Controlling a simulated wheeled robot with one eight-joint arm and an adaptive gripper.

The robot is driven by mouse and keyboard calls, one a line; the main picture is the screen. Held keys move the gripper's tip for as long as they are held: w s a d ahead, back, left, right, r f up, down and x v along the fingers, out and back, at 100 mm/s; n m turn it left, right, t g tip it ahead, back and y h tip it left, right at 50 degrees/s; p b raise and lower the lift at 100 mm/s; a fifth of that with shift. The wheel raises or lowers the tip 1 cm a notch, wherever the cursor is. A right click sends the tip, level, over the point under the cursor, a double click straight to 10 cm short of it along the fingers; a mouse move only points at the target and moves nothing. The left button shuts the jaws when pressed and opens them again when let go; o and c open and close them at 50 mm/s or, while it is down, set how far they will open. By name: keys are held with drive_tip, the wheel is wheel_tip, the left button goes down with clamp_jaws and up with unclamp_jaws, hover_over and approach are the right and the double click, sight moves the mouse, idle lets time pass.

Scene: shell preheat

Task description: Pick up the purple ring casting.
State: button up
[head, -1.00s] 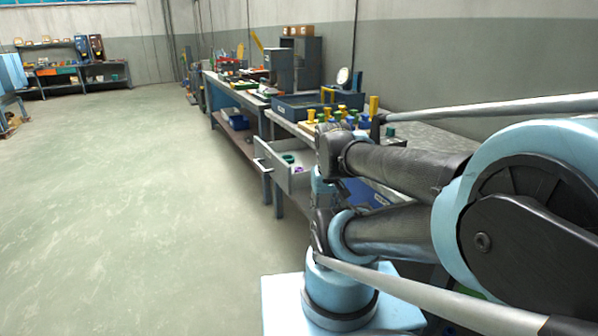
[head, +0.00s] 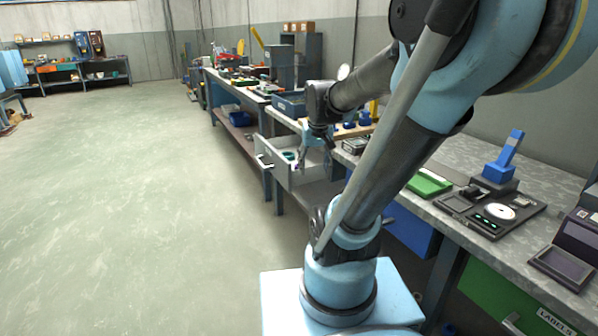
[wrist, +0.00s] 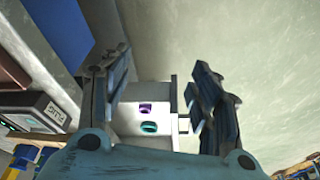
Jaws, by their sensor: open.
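The purple ring casting (wrist: 146,107) lies in the open pale drawer (wrist: 128,122), seen in the wrist view between my fingers. A teal ring (wrist: 149,127) lies beside it, apart from it. My gripper (wrist: 160,75) is open and empty, with one finger on each side of the view and the ring beyond them. In the head view my gripper (head: 302,158) hangs over the drawer (head: 274,155). The teal ring (head: 288,156) shows there, while the purple ring is too small and too close behind the gripper to make out clearly.
The drawer sticks out from a long workbench (head: 470,155) on the right. Blue bins, a green tray (head: 428,183) and a black device with a white disc (head: 498,212) stand on or under it. The floor (head: 130,210) to the left is clear.

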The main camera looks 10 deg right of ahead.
drive_tip(key=w+r+t, duration=0.1)
drive_tip(key=w, duration=2.2)
drive_tip(key=shift+m, duration=0.3)
drive_tip(key=x, duration=1.1)
drive_tip(key=shift+w+a+f, duration=0.1)
drive_tip(key=shift+w+f, duration=0.1)
drive_tip(key=shift+w, duration=0.25)
drive_tip(key=shift+w+x, duration=0.2)
drive_tip(key=shift+x, duration=2.35)
drive_tip(key=shift+a, duration=0.1)
drive_tip(key=c, duration=1.1)
